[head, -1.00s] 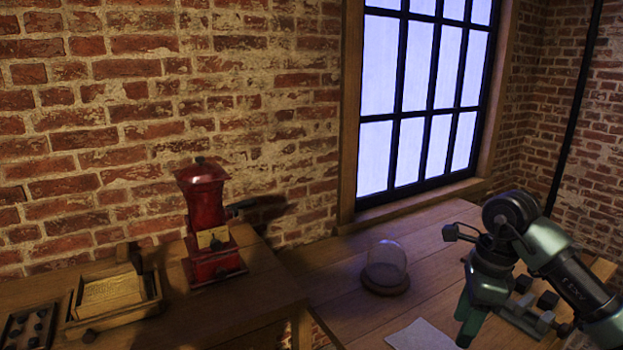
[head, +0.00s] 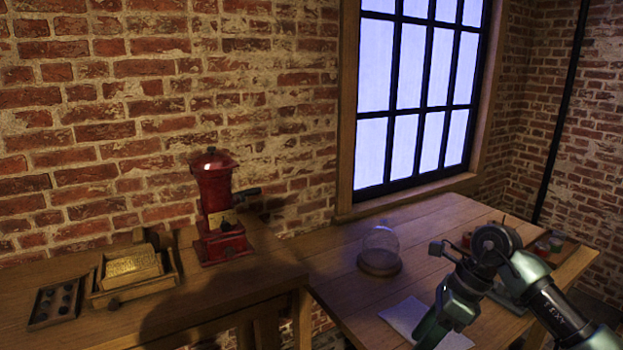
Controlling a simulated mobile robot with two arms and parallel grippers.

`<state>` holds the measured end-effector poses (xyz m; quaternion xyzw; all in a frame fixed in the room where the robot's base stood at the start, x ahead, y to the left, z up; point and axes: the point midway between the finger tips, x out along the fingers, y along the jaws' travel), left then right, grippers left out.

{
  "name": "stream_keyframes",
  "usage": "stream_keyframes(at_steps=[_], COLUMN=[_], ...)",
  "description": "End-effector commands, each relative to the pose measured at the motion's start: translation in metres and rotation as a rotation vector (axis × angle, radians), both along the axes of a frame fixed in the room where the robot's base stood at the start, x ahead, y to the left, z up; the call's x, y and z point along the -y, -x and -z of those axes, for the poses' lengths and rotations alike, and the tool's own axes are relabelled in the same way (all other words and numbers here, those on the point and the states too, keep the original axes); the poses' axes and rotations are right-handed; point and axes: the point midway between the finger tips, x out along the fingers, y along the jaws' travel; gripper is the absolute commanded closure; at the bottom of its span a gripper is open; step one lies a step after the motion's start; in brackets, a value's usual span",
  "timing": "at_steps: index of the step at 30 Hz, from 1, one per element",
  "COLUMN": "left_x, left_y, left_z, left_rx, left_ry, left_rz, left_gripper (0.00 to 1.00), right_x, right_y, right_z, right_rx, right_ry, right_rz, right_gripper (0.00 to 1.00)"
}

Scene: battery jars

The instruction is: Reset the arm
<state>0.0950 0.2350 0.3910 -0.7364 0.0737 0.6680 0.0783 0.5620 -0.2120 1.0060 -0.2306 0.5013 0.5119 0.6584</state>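My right arm comes in from the right, bent at a dark round joint, over the right-hand table. My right gripper (head: 438,328) points down near the bottom edge, beside a white sheet of paper (head: 400,317). I cannot tell whether its fingers are open or shut, and I see nothing held in it. My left gripper is not in view.
A glass dome on a wooden base (head: 380,262) stands left of my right arm. The left table holds a red grinder (head: 222,215), a wooden box with a yellowish slab (head: 132,270) and a dark tray of small pieces (head: 57,300). Small items (head: 550,243) lie behind my arm.

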Motion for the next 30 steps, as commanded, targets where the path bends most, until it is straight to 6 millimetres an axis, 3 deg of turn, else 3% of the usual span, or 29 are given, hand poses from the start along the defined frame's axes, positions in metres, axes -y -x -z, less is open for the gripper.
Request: stream_keyframes(at_steps=[8, 11, 12, 16, 20, 24, 29, 30], left_x=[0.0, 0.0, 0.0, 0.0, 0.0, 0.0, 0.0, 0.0], left_y=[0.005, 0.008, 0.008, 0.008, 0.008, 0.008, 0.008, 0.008], left_z=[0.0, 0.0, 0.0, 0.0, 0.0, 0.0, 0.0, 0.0], left_rx=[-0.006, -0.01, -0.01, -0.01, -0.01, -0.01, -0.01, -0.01], left_ry=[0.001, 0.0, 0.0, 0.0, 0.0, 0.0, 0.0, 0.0], left_rz=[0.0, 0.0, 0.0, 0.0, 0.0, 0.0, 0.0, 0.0], left_gripper=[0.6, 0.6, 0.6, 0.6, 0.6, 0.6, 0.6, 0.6], right_x=[-0.092, -0.116, -0.117, -0.088, -0.05, -0.015, 0.013, 0.018], right_y=[-0.009, -0.025, -0.034, -0.051, -0.033, 0.015, 0.095, 0.118], right_z=[0.053, 0.082, 0.102, 0.19, 0.279, 0.369, 0.458, 0.478], right_rx=[-0.233, -0.406, -0.493, -0.75, -0.909, -1.024, -1.108, 1.119], right_ry=[-0.542, -0.831, -0.951, -1.233, -1.334, -1.352, -1.297, 1.269], right_rz=[0.289, 0.568, 0.728, 1.285, 1.714, 2.122, 2.547, -2.643], right_gripper=[0.5, 0.5, 0.5, 0.5, 0.5, 0.5, 0.5, 0.5])
